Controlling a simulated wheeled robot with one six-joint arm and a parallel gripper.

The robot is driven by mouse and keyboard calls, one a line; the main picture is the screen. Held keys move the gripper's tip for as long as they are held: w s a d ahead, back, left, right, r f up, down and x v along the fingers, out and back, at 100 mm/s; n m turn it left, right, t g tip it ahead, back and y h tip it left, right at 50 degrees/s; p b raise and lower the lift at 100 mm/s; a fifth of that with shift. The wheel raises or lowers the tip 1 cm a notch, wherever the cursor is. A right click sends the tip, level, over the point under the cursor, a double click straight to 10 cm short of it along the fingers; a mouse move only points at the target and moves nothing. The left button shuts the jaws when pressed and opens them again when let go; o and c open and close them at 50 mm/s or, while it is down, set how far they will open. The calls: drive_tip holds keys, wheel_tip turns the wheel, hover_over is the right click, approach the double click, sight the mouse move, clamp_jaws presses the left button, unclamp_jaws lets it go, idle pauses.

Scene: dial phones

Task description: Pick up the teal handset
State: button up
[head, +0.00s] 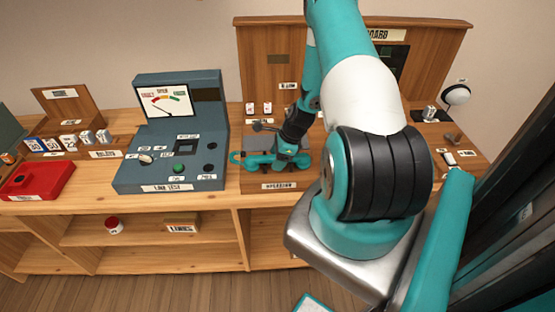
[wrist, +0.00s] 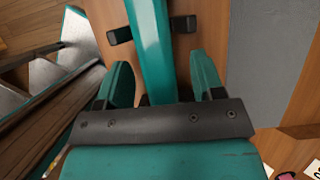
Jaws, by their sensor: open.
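The teal handset (wrist: 148,40) shows in the wrist view as a long bar running up from between the fingers of my gripper (wrist: 162,72). One finger stands on each side of it, with a visible gap. Two dark prongs flank the bar farther up. In the head view, my gripper (head: 284,155) is low over the wooden operator board, and teal parts (head: 240,158) reach out to its left. Handset and gripper share a colour there, so their outlines are hard to separate. The near end of the handset is hidden by my gripper.
A blue-grey line test console (head: 172,150) stands left of the board, with a red tray (head: 38,181) farther left. A tall wooden backboard (head: 262,65) rises behind. My arm covers much of the bench's right side. A lower shelf (head: 150,232) holds small items.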

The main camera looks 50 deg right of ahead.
drive_tip(key=shift+f, duration=0.25)
idle(0.3)
drive_tip(key=c, duration=1)
